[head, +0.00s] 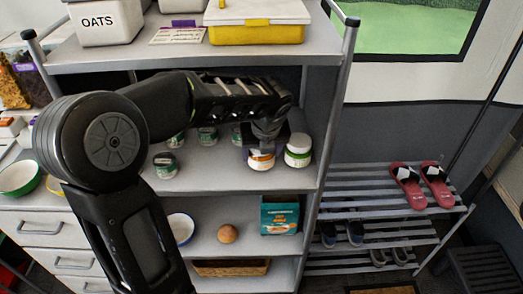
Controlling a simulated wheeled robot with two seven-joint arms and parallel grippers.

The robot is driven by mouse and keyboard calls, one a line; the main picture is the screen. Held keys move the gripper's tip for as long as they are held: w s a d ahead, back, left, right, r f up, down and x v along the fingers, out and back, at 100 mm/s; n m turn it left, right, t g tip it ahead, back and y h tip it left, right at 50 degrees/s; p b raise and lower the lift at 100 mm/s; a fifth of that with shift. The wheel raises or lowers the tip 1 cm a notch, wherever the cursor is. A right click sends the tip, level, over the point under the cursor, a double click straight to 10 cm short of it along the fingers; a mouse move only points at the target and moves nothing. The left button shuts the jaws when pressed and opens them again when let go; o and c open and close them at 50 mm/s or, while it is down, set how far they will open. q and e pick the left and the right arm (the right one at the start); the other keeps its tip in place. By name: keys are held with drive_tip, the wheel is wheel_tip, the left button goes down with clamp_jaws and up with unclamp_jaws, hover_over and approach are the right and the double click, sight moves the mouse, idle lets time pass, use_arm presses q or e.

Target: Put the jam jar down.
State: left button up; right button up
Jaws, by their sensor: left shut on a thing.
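My left gripper (266,137) reaches in from the left over the middle shelf (215,180) of the rack. It is shut on a small jar with an orange and white label (261,160), which I take as the jam jar. My gripper covers the jar's top. The jar is upright at the shelf's right part; I cannot tell whether its base touches the shelf. My right gripper is not in view.
Several small green-labelled jars (165,165) stand further left on this shelf. The lower shelf holds a round brown item (228,234) and a teal box (280,214). A yellow-based container (256,30) and an oats canister (103,20) are on top. A shoe rack (365,205) stands right.

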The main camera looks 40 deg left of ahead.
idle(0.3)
use_arm(q)
drive_tip(key=shift+f, duration=0.2)
drive_tip(key=o, duration=1.7)
drive_tip(key=shift+r, duration=0.15)
drive_tip(key=shift+r, duration=0.2)
drive_tip(key=s+d, duration=0.3)
drive_tip(key=s+d+b, duration=0.1)
drive_tip(key=s+d, duration=0.1)
drive_tip(key=d, duration=0.1)
drive_tip(key=s+d, duration=0.3)
drive_tip(key=shift+s+r, duration=0.3)
drive_tip(key=shift+r, duration=0.1)
